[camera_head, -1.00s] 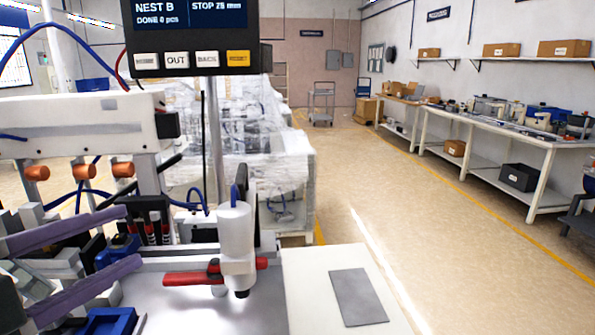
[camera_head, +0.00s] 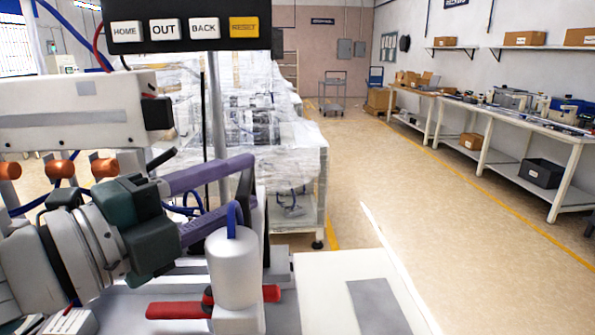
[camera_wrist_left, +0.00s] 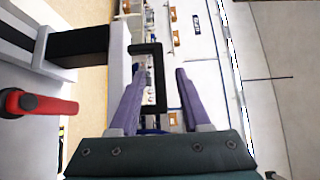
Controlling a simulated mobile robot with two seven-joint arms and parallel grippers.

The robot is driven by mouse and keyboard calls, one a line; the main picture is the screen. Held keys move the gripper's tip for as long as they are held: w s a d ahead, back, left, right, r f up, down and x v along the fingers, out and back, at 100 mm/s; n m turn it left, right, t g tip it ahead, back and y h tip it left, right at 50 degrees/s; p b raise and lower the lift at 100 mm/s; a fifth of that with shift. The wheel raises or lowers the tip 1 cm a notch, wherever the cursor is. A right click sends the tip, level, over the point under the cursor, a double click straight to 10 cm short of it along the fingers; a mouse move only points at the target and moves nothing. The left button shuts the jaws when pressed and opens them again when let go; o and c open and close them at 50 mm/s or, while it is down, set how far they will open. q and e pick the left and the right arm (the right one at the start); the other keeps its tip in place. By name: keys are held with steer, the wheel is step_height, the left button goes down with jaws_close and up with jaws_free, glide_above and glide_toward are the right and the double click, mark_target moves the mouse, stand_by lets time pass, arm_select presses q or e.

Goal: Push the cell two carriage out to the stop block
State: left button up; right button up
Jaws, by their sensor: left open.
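My left gripper (camera_head: 248,186) reaches in from the left with two purple fingers, apart and empty, pointing right, behind the top of a white cylinder (camera_head: 233,268). In the left wrist view the open fingers (camera_wrist_left: 160,72) have a black bracket (camera_wrist_left: 158,92) showing between them; I cannot tell whether they touch it. A red lever (camera_head: 180,310) lies beside the cylinder; a red handle also shows in the left wrist view (camera_wrist_left: 38,103). I cannot tell which part is the cell two carriage or which is the stop block. My right gripper is not in view.
A control panel with HOME, OUT, BACK and a yellow button (camera_head: 244,28) stands above. A white beam (camera_head: 70,110) with orange-tipped parts below it is at left. A grey plate (camera_head: 378,306) lies on the white table. The floor at right is clear.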

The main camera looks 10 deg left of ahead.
arm_select(q)
steer(key=shift+x, duration=0.95)
jaws_close()
stand_by(0.8)
